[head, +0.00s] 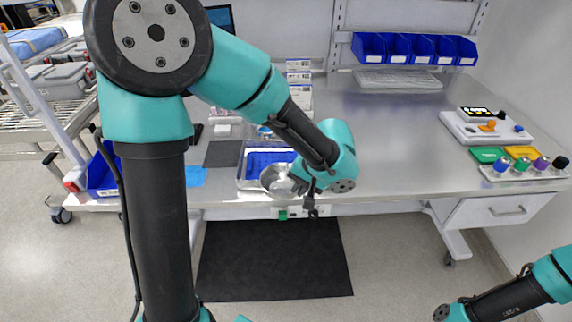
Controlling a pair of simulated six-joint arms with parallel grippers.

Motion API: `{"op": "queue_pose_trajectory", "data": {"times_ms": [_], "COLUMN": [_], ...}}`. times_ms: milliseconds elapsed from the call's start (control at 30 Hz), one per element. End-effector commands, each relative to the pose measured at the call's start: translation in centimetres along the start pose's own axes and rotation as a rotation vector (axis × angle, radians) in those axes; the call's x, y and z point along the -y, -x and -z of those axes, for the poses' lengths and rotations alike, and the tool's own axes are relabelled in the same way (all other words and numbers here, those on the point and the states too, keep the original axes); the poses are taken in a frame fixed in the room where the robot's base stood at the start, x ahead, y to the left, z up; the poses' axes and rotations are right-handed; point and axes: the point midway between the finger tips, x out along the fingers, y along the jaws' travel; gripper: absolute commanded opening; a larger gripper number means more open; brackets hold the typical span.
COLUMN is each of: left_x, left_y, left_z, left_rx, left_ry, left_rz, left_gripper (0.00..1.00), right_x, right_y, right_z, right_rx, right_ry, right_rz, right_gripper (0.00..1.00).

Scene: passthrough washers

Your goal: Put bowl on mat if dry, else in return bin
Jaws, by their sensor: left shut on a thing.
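A shiny metal bowl (275,180) is tilted in the air at the bench's front edge. My left gripper (299,187) is shut on its right side; the fingertips are small and partly hidden by my wrist. Whether the bowl is wet or dry cannot be told. A dark grey mat (222,154) lies flat and bare on the bench, left of the bowl. A blue bin (101,178), possibly the return bin, stands at the bench's left end, partly hidden by my left arm. My right gripper is out of view; only part of that arm shows at bottom right.
A metal tray with a blue insert (266,160) lies just behind the bowl. A light blue sheet (195,177) lies near the front edge. Blue bins (412,48) hang at the back. Coloured trays and knobs (520,164) stand at right. The bench's middle right is clear.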

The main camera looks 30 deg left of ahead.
Motion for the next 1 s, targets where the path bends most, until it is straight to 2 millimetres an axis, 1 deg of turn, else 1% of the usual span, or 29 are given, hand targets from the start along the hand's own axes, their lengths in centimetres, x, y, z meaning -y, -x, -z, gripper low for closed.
{"op": "queue_pose_trajectory", "data": {"times_ms": [67, 167, 600, 733, 833, 1000], "left_x": [0.1, 0.5, 2.8, 3.4, 3.6, 3.7], "left_y": [-0.1, -0.5, -2.3, -2.8, -3.0, -3.0], "left_z": [0.5, 1.9, 10.5, 12.8, 13.9, 14.3], "left_rx": [0.001, 0.002, 0.001, 0.001, 0.001, 0.000], "left_ry": [0.001, 0.002, 0.003, 0.003, 0.001, 0.000], "left_rz": [0.000, 0.001, 0.000, 0.001, 0.001, 0.000], "left_gripper": [0.00, 0.00, 0.00, 0.00, 0.00, 0.00], "right_x": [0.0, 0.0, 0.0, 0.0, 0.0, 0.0], "right_y": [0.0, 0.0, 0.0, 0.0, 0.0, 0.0], "right_z": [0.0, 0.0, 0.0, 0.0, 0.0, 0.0], "right_rx": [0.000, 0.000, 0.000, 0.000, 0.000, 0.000], "right_ry": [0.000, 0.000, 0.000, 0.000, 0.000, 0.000], "right_rz": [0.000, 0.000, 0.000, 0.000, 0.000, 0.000], "right_gripper": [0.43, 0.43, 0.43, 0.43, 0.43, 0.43]}}
